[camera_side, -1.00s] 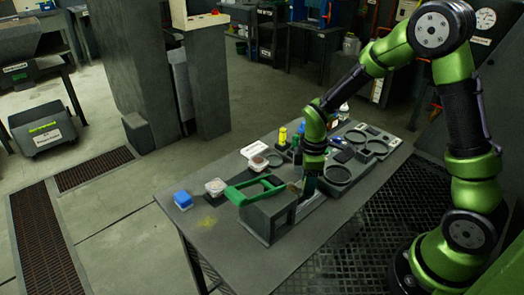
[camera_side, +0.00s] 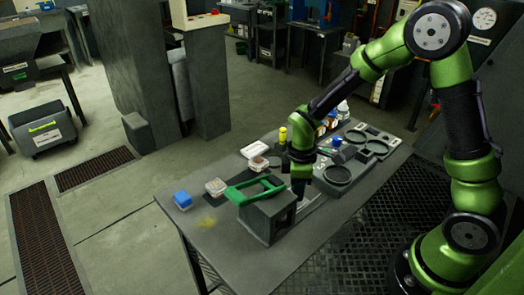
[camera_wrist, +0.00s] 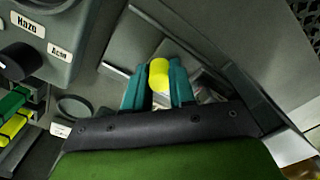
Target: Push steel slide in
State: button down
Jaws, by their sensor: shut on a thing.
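My gripper (camera_side: 299,197) points down right beside the housing. In the wrist view, its two teal fingers (camera_wrist: 158,84) are shut on a yellow cylinder (camera_wrist: 158,72). Shiny metal shows behind the right finger. Whether the cylinder is joined to the slide is hidden.
A yellow bottle (camera_side: 283,134) stands behind my gripper.

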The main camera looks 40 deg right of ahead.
jog(key=c, duration=0.9)
grip_release()
jog(key=shift+c, duration=0.2)
notch_tip(320, 180, up, 17)
jog(key=shift+c, duration=0.4)
